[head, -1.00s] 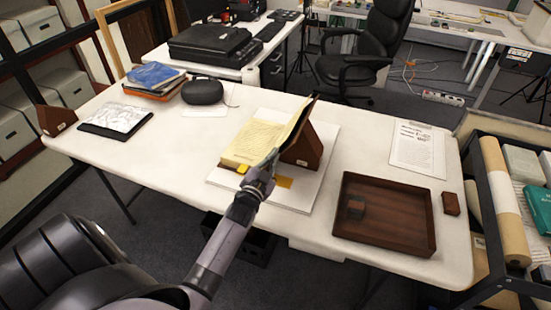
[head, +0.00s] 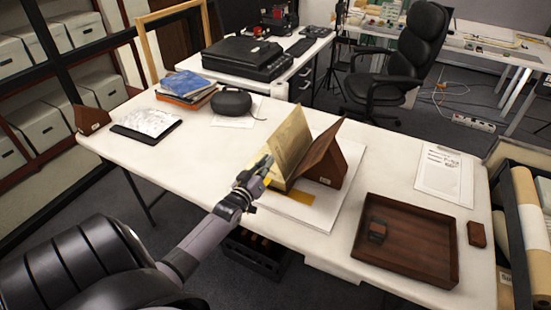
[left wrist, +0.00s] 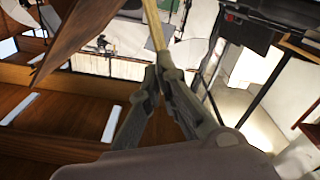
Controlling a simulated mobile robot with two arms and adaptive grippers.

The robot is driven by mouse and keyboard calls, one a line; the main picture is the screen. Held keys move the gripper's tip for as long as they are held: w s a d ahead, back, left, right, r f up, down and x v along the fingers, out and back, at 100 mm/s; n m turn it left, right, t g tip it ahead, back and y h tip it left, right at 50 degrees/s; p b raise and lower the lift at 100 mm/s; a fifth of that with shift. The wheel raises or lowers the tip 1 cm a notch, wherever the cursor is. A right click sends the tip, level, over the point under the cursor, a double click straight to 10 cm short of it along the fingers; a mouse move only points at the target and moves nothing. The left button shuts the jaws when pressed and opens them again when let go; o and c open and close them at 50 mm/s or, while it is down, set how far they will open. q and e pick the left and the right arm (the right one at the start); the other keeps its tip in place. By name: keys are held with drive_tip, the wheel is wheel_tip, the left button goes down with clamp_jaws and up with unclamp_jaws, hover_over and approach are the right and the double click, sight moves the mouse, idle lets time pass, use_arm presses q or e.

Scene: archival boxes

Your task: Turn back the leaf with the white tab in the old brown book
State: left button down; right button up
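The old book stands open on a white board (head: 333,215), its yellowed leaf (head: 286,142) raised steeply. My left gripper (head: 265,164) is at the leaf's lower near edge. In the left wrist view its fingertips (left wrist: 160,70) close on the tan leaf (left wrist: 153,25), seen nearly edge-on. No white tab can be made out; the fingers may cover it. My right gripper is not in view.
A dark wooden tray (head: 430,255) with a small block lies right of the book. A paper sheet (head: 444,175) lies behind it. A black rounded device (head: 231,102) and stacked books (head: 186,88) stand at the back left.

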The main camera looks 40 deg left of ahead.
use_arm(q)
drive_tip(key=s+a+f+n+b, duration=0.1)
drive_tip(key=a+f+n+b, duration=0.3)
drive_tip(key=f+n+b, duration=0.1)
drive_tip(key=shift+a+n+b, duration=0.35)
drive_tip(key=shift+n+b, duration=0.15)
drive_tip(key=shift+n, duration=0.5)
drive_tip(key=shift+s, duration=0.1)
drive_tip(key=c, duration=1.8)
unclamp_jaws()
drive_tip(key=shift+c, duration=0.2)
drive_tip(key=shift+s, duration=0.1)
drive_tip(key=v, duration=1.1)
drive_tip(key=shift+s, duration=0.4)
drive_tip(key=shift+f, duration=0.1)
